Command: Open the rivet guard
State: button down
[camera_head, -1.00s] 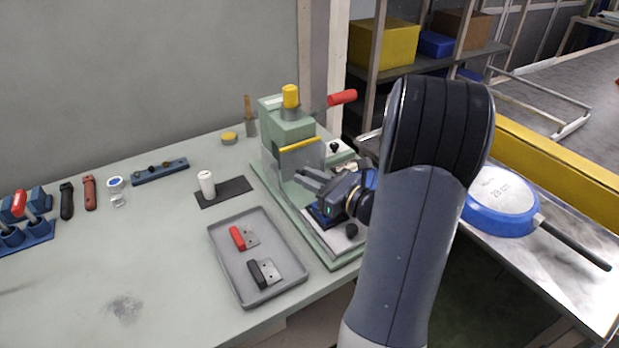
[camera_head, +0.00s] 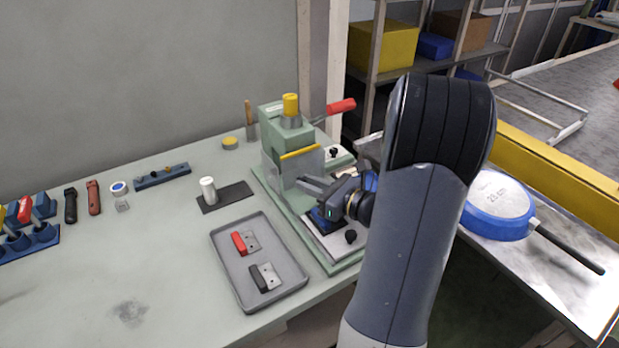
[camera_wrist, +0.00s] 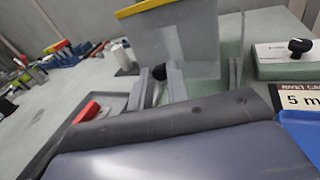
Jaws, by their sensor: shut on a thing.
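The rivet guard (camera_head: 309,163) is a clear panel with a yellow top edge on the front of the green press (camera_head: 286,140). It stands upright in front of the press and also fills the upper middle of the wrist view (camera_wrist: 180,45). My gripper (camera_head: 303,184) is at the panel's lower front. In the wrist view my gripper (camera_wrist: 164,80) has its two grey fingers closed around a small black knob (camera_wrist: 159,72) in front of the panel. Whether the knob is fixed to the panel is hard to see.
A grey tray (camera_head: 219,263) with a red-handled and a black-handled part lies left of the press. A white cylinder (camera_head: 208,188) stands on a dark mat. A red lever (camera_head: 341,106) juts from the press's right.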

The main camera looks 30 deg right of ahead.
jog(key=s+r+m+g+h+p, duration=0.1)
jog(key=s+r+g+p, duration=0.2)
jog(key=p, duration=1.4)
jog(key=shift+r+m+g+p, duration=0.35)
jog(key=shift+r+g, duration=1.15)
jog(key=shift+r, duration=1.3)
jog(key=c, duration=2.1)
grip_release()
jog(key=shift+f+h, duration=0.2)
jog(key=shift+h, duration=0.1)
jog(key=o, duration=0.5)
jog(key=shift+f, duration=0.1)
jog(key=shift+c, duration=0.2)
jog(key=shift+s, duration=0.1)
jog(key=v, duration=1)
jog(key=shift+s+d+r+b, duration=0.25)
jog(key=shift+b, duration=0.05)
